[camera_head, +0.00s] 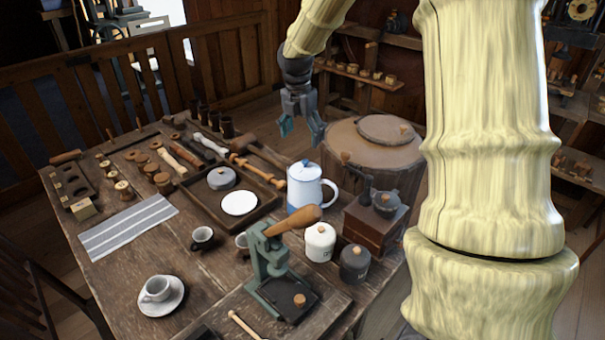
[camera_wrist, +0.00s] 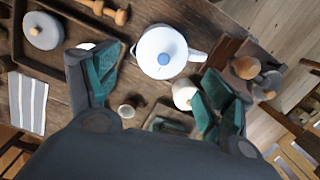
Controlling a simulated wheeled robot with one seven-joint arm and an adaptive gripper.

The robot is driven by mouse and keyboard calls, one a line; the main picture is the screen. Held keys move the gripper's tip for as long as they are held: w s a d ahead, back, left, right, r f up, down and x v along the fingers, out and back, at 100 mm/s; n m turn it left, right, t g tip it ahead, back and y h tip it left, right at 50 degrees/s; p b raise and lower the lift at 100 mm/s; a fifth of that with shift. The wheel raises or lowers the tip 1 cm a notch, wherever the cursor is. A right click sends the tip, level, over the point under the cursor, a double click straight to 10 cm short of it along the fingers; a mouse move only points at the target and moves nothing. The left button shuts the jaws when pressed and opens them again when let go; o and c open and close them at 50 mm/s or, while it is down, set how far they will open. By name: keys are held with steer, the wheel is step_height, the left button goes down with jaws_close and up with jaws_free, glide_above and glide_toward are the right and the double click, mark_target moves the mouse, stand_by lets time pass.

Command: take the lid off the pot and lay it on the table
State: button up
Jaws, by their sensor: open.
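The white pot (camera_head: 306,189) stands upright on the table, with a blue lower part and a handle on its right. Its lid (camera_head: 304,167) is on top and has a small blue knob; the wrist view shows the lid from above, with the knob (camera_wrist: 163,58) near its middle. My gripper (camera_head: 302,131) hangs above the pot, open and empty, fingers pointing down. In the wrist view my gripper (camera_wrist: 160,84) has its fingers spread wide, with the lid between and beyond them. Nothing touches the lid.
Left of the pot, a dark tray (camera_head: 190,205) holds a grey lidded dish (camera_head: 221,178) and a white plate (camera_head: 239,203). A white jar (camera_head: 320,243), dark jar (camera_head: 354,263), coffee grinder (camera_head: 375,222) and green press (camera_head: 270,262) stand near the pot. Bare table (camera_head: 215,280) shows at front.

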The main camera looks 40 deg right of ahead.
mark_target(305, 161)
steer(key=f, duration=0.4)
steer(key=shift+d+f+p, duration=0.3)
steer(key=shift+f, duration=0.05)
steer(key=shift+s+f, duration=0.2)
steer(key=shift+f, duration=0.1)
steer(key=f, duration=0.2)
steer(key=f+p, duration=0.1)
steer(key=shift+s+a, duration=0.15)
steer(key=shift+s, duration=0.1)
steer(key=shift+f, duration=0.9)
steer(key=shift+c, duration=0.3)
